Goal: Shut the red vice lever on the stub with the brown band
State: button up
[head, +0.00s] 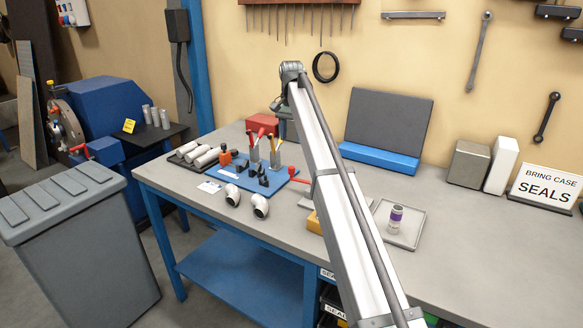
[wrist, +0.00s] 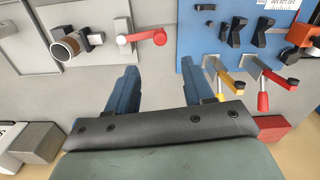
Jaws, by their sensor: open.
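In the wrist view, the stub with the brown band (wrist: 68,46) is at the upper left, its dark open end facing down-left. In the head view the stub is not visible; my arm covers part of the bench.
In the head view, a purple-banded stub (head: 395,219) stands on a grey tray (head: 412,236). White elbows (head: 260,206) lie at the bench front.

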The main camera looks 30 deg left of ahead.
aim_at(291, 167)
notch_tip(291, 167, down, 13)
jog(key=shift+r, duration=0.2)
dwell(0.3)
jog(key=shift+c, duration=0.2)
grip_shut()
dwell(0.5)
